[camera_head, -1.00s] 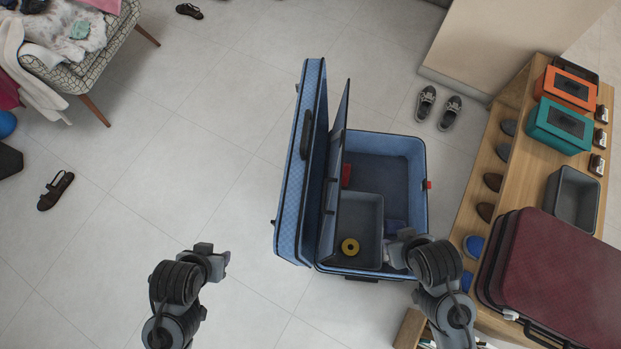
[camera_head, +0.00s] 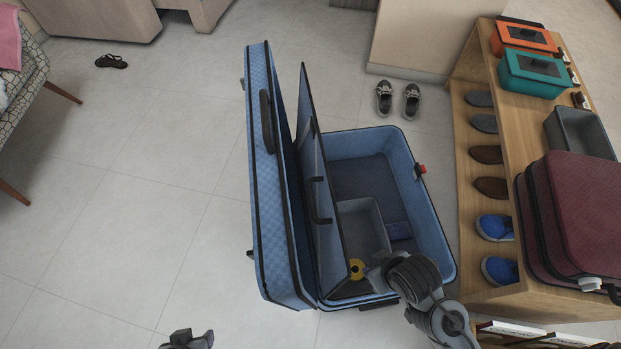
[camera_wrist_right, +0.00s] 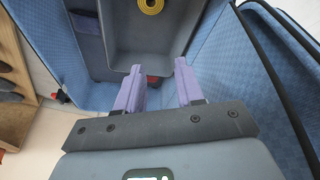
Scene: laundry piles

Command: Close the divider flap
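A blue suitcase (camera_head: 437,236) lies open on the floor, its lid (camera_head: 262,190) standing up on the left. The divider flap (camera_head: 312,165), a thin dark-edged panel with black handles, stands nearly upright between the lid and the base. My right gripper (camera_wrist_right: 157,88) is inside the front of the base, its two purple fingers apart with nothing clearly held between them. In the head view my right wrist hides part of the front corner near the flap's lower end. My left gripper (camera_head: 190,340) is only partly visible at the bottom edge, away from the suitcase; its fingers cannot be made out.
A grey tray (camera_head: 364,228) and a yellow ring (camera_head: 357,268) are in the base; the ring also shows in the right wrist view (camera_wrist_right: 151,6). A wooden shoe shelf (camera_head: 470,190) with a maroon suitcase (camera_head: 585,215) stands on the right.

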